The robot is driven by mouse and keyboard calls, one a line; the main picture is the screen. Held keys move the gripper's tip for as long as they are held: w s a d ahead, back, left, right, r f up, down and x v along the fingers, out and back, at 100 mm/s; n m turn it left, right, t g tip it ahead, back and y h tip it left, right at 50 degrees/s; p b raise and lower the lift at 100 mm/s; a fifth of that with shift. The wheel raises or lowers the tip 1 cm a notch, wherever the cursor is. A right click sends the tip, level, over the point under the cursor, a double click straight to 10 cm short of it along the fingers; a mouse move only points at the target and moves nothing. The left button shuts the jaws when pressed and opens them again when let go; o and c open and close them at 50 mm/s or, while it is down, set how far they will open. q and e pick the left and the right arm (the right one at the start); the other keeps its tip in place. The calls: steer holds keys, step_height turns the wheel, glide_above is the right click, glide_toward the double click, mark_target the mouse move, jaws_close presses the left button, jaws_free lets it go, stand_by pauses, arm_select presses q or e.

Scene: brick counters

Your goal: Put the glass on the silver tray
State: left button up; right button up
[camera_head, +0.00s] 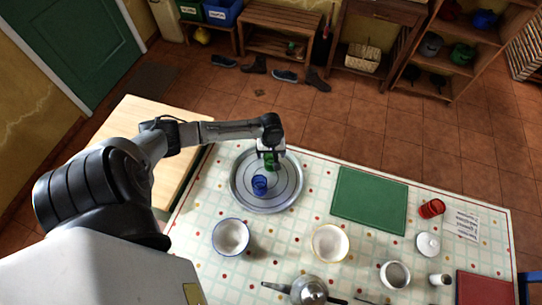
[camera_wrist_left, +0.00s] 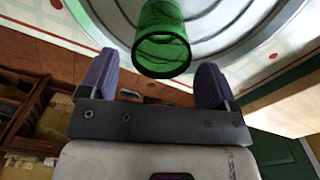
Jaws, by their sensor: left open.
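The round silver tray (camera_head: 290,190) lies on the dotted tablecloth at the table's left end. A green glass (camera_head: 270,163) is at the tray's far side, just below my left gripper (camera_head: 270,151). In the left wrist view the green glass (camera_wrist_left: 163,42) shows in front of and between the spread purple fingertips, with a gap to each side. My left gripper is open. The glass appears to stand on the tray; its contact is hidden. A blue glass (camera_head: 259,185) stands on the tray nearer me. A red glass (camera_head: 432,208) is at the table's right side. My right gripper is not in view.
A white bowl (camera_head: 231,237), a cream bowl (camera_head: 330,243) and a metal teapot (camera_head: 308,290) stand nearer me. A green mat (camera_head: 369,199) lies right of the tray. A white mug (camera_head: 395,275) and a lidded pot (camera_head: 428,245) are at right. A wooden counter (camera_head: 138,120) adjoins at left.

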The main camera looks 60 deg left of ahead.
arm_select(q)
step_height(320, 180, up, 6)
steer(key=s+d+f+m+t+h, duration=0.1)
steer(key=s+d+m, duration=0.3)
steer(key=d, duration=0.4)
steer(key=s+d+f+m, duration=0.1)
steer(key=s+d+m, duration=0.3)
steer(key=d, duration=0.4)
steer(key=s+d+r+m+t, duration=0.2)
steer(key=s+d+r+m, duration=0.4)
steer(key=s+r, duration=0.1)
steer(key=shift+s+d+r+m+t+y+p, duration=0.35)
steer(key=shift+s+y+p, duration=0.1)
steer(key=shift+s, duration=0.3)
